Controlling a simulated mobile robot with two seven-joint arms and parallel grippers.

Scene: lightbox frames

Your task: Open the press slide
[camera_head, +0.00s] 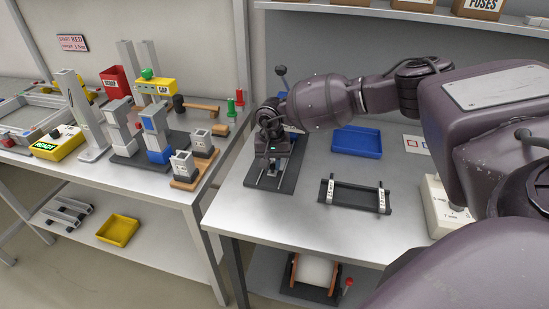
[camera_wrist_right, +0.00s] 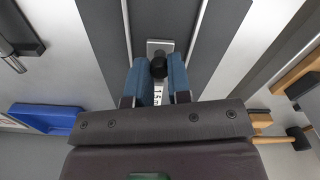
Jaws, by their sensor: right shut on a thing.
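The press has a dark base plate (camera_head: 286,186) with two light rails, on the right-hand table. My right gripper (camera_head: 270,155) is over it from above and hides much of the slide. In the right wrist view, the slide is a small light metal plate (camera_wrist_right: 160,46) between the two rails, with a black knob (camera_wrist_right: 158,66) standing on it. The two blue fingers of my right gripper (camera_wrist_right: 157,82) are shut on the knob, one at each side. A white label is partly visible between the fingers. My left gripper is not in view.
A blue tray (camera_head: 357,142) and a black rack (camera_head: 354,196) stand right of the press. A black ball-topped lever (camera_head: 281,71) rises behind my wrist. The left table holds several fixtures, with a gap between the tables. The front table strip is clear.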

